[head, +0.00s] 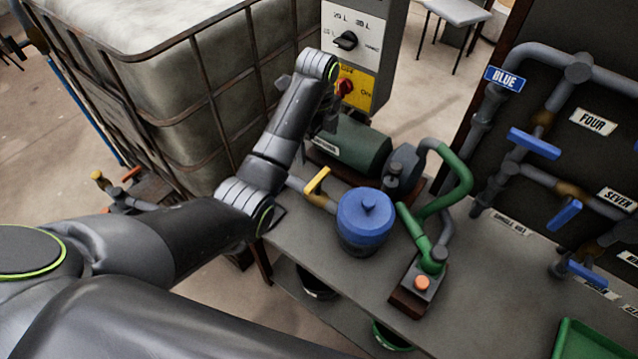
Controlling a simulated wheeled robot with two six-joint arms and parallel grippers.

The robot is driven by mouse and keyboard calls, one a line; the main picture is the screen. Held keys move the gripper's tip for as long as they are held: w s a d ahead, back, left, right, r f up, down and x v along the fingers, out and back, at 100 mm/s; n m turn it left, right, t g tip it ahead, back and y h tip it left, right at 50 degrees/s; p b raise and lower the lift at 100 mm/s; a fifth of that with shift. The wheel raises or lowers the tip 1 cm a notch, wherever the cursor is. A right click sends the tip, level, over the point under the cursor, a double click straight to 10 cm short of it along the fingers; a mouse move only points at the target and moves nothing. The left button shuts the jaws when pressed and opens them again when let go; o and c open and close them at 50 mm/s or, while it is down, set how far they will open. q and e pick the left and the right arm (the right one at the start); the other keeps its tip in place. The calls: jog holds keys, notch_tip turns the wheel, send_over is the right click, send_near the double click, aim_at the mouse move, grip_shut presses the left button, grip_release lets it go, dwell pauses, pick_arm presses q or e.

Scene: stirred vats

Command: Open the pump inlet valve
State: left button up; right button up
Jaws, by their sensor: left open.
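A valve with a yellow-orange lever (317,181) sits on a short grey pipe at the left end of the bench, beside the green pump (350,146). The lever lies across the pipe's direction. I take it as the pump inlet valve, but no label on it can be read. My left gripper (329,119) is open, above and beyond the lever, near the pump's far end and below the control panel. It is small, dark and partly hidden by my wrist. It appears apart from the lever. My right gripper is out of view.
A blue lidded pot (365,218) stands close right of the lever. A control box (358,50) with a black dial and red switch rises behind. A caged tank (180,80) is at left. Green hose (462,175), an orange button (422,283) and blue-handled pipework (534,143) are right.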

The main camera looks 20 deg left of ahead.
pick_arm(q)
jog(key=b, duration=0.3)
send_near(317, 178)
jog(key=shift+s+d+f, duration=0.1)
jog(key=shift+d+f, duration=0.05)
notch_tip(317, 178, down, 12)
jog(key=shift+r, duration=0.1)
jog(key=shift+c, duration=0.3)
jog(key=c, duration=0.6)
jog(key=shift+p, duration=0.3)
jog(key=shift+c, duration=0.2)
